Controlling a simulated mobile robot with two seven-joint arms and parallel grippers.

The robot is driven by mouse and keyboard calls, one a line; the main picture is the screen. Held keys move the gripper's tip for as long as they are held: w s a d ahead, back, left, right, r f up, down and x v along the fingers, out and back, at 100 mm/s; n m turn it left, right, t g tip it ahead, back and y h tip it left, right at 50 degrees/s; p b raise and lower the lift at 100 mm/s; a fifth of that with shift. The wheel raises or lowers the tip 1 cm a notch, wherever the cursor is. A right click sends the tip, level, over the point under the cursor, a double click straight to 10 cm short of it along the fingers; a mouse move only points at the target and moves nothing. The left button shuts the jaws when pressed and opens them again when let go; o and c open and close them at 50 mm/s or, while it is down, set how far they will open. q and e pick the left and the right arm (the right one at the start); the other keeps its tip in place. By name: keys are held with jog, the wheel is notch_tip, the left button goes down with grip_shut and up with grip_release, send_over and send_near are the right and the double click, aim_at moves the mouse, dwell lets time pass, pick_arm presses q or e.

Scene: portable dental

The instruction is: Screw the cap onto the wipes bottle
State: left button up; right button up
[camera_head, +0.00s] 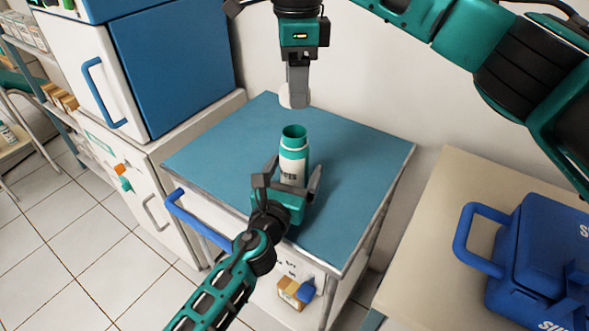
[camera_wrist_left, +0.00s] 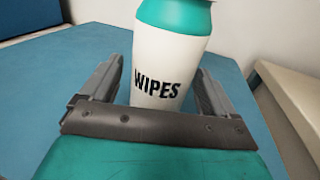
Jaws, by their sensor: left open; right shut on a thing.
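The wipes bottle (camera_head: 294,163) stands upright on the blue-topped cart (camera_head: 350,150). It is white with a teal shoulder and an open teal neck. In the left wrist view the bottle (camera_wrist_left: 172,65) shows its WIPES label. My left gripper (camera_head: 293,182) is open, with one finger on either side of the bottle's lower part; a gap shows beside it. The left fingers also show in the left wrist view (camera_wrist_left: 160,85). My right gripper (camera_head: 297,92) points down above and behind the bottle, shut on the white cap (camera_head: 294,97). The cap is apart from the neck.
A blue and white cabinet (camera_head: 170,65) stands left of the cart. A blue handle (camera_head: 198,217) runs along the cart's left front side. A beige table (camera_head: 440,235) with a blue case (camera_head: 540,260) is at the right. The cart top around the bottle is clear.

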pick_arm(q)
jog(key=shift+w+d, duration=0.2)
jog(key=shift+w, duration=0.25)
jog(key=shift+c, duration=0.5)
jog(key=c, duration=1.4)
pick_arm(e)
send_over(294, 148)
jog(key=w, duration=0.2)
jog(key=shift+w+d+f, duration=0.1)
jog(key=shift+d+f, duration=0.05)
jog(key=shift+f, duration=2.35)
jog(key=shift+f, duration=0.9)
jog(key=shift+f, duration=0.55)
